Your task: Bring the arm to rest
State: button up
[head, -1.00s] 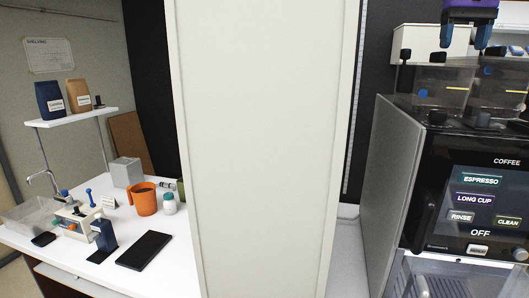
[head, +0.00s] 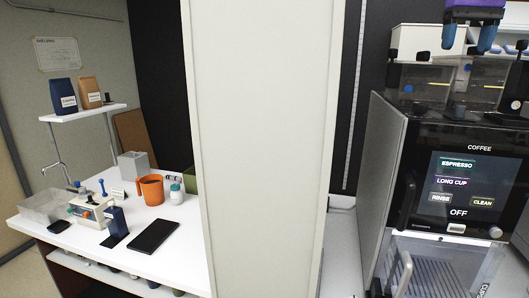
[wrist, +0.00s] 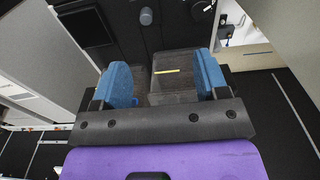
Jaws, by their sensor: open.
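My gripper (head: 470,38) is at the top right of the head view, high above the coffee machine (head: 448,190). Its two blue fingers point down and stand apart with nothing between them. In the wrist view my gripper (wrist: 163,85) shows the same open blue fingers. The machine's clear hopper (wrist: 178,75) lies beyond them. The machine's screen shows ESPRESSO, LONG CUP, RINSE, CLEAN and OFF.
A tall pale panel (head: 262,150) stands between the machine and a white counter (head: 185,240) on the left. The counter holds an orange mug (head: 151,190), a black tablet (head: 153,236) and a clear bin (head: 42,207). A shelf (head: 85,113) carries two bags.

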jog(key=s+a+f+n+t, duration=0.1)
jog(key=s+a+f, duration=0.3)
jog(key=s+f, duration=0.3)
jog(key=s+a+f+n+t, duration=0.1)
jog(key=s+a+f, duration=0.3)
jog(key=s+f, duration=0.4)
jog(key=s+a+f+t, duration=0.2)
jog(key=s+a+f, duration=0.2)
jog(key=s+f, duration=0.4)
jog(key=s, duration=0.4)
jog(key=shift+s+f+n+t, duration=0.2)
jog(key=shift+s+n+t, duration=0.05)
jog(key=shift+n+t, duration=0.15)
